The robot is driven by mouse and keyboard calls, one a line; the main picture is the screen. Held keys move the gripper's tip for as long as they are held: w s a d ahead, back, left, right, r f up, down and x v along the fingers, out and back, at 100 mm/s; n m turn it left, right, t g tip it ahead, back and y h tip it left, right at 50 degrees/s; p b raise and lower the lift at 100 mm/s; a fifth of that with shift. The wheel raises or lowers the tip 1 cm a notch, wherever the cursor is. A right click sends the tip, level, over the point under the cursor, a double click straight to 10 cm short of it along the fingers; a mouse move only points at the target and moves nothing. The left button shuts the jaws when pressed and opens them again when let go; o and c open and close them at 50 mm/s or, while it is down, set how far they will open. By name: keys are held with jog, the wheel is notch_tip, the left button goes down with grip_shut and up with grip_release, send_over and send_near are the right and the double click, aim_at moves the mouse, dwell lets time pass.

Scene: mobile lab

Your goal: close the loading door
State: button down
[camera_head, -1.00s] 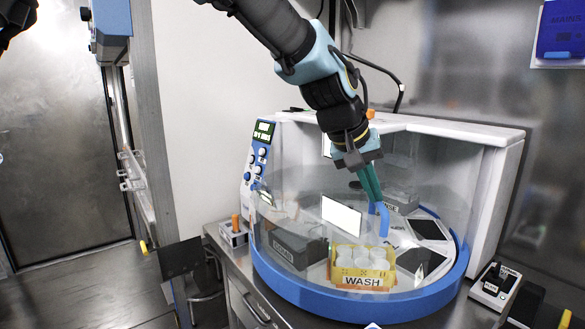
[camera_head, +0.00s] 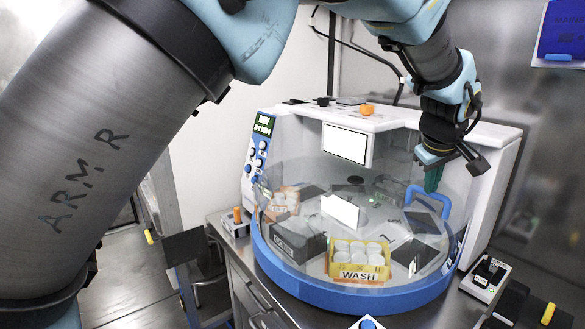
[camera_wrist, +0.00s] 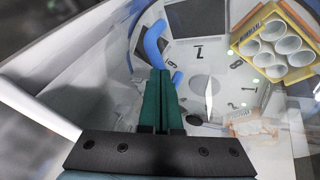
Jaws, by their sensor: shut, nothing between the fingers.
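The loading machine (camera_head: 490,190) is a white housing with a clear curved front over a blue ring base (camera_head: 350,298). A blue arched handle (camera_head: 447,204) stands at the right of the clear front; it also shows in the wrist view (camera_wrist: 152,42). My gripper (camera_head: 432,188) is shut with nothing in it. Its green fingers (camera_wrist: 160,75) overlap the handle in both views; I cannot tell whether they touch it. The clear door's edges are hard to make out, so how far open it stands is unclear.
Inside are a yellow WASH rack (camera_head: 358,276) of white cups, a dark box (camera_head: 298,240) and an orange-white rack (camera_head: 283,201). A small control box (camera_head: 484,278) stands on the right of the bench and another (camera_head: 236,224) on the left. A wall stands close on the right.

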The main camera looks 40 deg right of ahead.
jog(key=shift+d+n+t, duration=0.3)
jog(key=shift+d+n, duration=0.4)
jog(key=shift+d, duration=0.55)
